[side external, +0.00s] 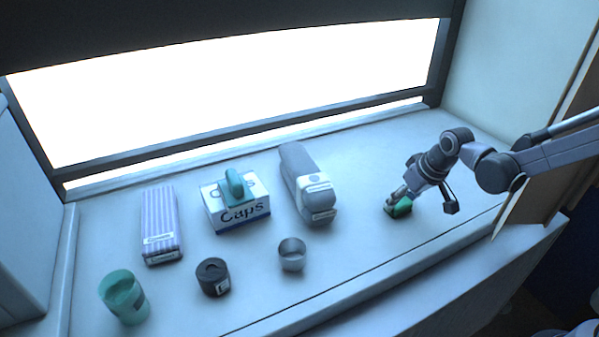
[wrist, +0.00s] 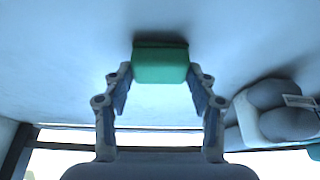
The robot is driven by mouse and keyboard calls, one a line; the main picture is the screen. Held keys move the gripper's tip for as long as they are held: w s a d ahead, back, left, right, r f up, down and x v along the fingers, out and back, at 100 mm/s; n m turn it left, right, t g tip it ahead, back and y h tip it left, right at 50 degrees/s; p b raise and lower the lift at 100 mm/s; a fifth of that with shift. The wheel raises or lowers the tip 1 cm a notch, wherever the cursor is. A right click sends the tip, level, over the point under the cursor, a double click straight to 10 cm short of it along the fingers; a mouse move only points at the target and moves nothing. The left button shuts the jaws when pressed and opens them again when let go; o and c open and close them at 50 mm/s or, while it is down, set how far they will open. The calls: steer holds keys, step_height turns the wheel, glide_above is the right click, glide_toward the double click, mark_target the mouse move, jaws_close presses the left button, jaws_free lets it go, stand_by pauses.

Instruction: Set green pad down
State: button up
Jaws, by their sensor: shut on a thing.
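The green pad (wrist: 160,63) is a small block between the two fingers of my gripper (wrist: 160,85) in the wrist view. The fingers press on its two sides. In the side external view the green pad (side external: 399,207) is at the right part of the counter, at or just above the surface, with my gripper (side external: 402,197) on it. I cannot tell whether its underside touches the counter. A dark shadow lies right beside the pad in the wrist view.
A grey rolled item (side external: 305,180) lies left of the pad. Further left are a Caps box (side external: 238,213) with a teal item on top, a striped pack (side external: 160,225), a grey ring (side external: 292,255), a dark pot (side external: 212,277) and a green cup (side external: 124,297). The counter around the pad is clear.

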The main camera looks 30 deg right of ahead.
steer(key=shift+f, duration=0.15)
steer(key=o, duration=0.9)
steer(key=shift+o, duration=0.2)
steer(key=v, duration=1.2)
steer(key=s+a+t, duration=0.2)
steer(key=s, duration=0.8)
steer(key=shift+s+f+t, duration=0.25)
steer(key=shift+t, duration=0.05)
